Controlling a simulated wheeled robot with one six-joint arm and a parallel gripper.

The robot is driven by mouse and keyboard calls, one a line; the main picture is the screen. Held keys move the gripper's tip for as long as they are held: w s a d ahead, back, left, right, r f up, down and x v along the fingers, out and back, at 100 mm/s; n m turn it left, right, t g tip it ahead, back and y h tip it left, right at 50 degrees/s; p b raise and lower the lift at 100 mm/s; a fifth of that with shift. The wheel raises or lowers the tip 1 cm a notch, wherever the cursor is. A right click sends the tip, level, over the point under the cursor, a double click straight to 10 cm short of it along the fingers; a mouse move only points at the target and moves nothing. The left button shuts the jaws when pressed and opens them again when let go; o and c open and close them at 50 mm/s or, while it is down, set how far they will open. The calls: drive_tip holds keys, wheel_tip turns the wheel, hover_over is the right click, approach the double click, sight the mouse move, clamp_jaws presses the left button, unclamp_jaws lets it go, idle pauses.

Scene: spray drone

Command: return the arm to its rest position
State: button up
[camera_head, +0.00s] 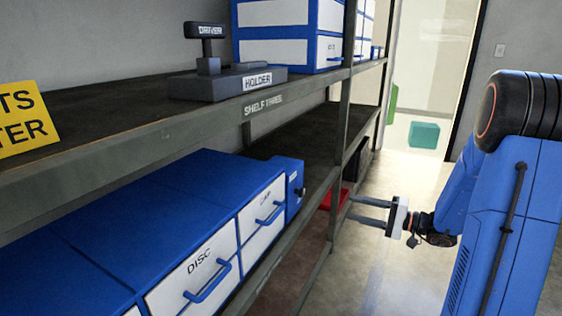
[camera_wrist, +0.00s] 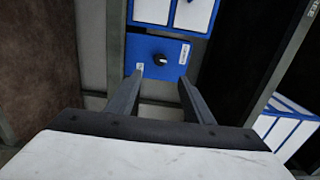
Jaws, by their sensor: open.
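My gripper (camera_head: 368,211) is at the end of my blue arm, to the right of the shelf rack in the head view. Its two fingers point left toward the rack and are apart, with nothing between them. In the wrist view my gripper (camera_wrist: 158,84) is open in front of a blue panel with a black knob (camera_wrist: 160,59). The fingertips overlap the panel's lower part in that picture; I cannot tell whether they touch it.
A shelf post (camera_head: 341,150) stands just left of my fingers. Blue drawers marked DISC (camera_head: 197,275) and CAP (camera_head: 262,209) sit on the lower shelf. A holder (camera_head: 228,82) with a driver (camera_head: 206,32) is on the upper shelf. Open floor lies beyond, near a teal box (camera_head: 423,135).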

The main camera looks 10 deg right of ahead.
drive_tip(key=s+a+r+n+g+h, duration=0.1)
drive_tip(key=s+a+n+g+h, duration=0.35)
drive_tip(key=s+a+g, duration=0.85)
drive_tip(key=s+d+t+h, duration=0.2)
drive_tip(key=s+h, duration=0.1)
drive_tip(key=s, duration=0.3)
drive_tip(key=s+d+r+n+t+h, duration=0.1)
drive_tip(key=s+t+h, duration=0.2)
drive_tip(key=s, duration=0.3)
drive_tip(key=s+d+r+n+t+h, duration=0.1)
drive_tip(key=s+d+t+h, duration=0.1)
drive_tip(key=s+h, duration=0.2)
drive_tip(key=shift+s+d+r, duration=0.15)
drive_tip(key=shift+s+d, duration=0.15)
drive_tip(key=shift+s, duration=1.25)
drive_tip(key=shift+n, duration=0.25)
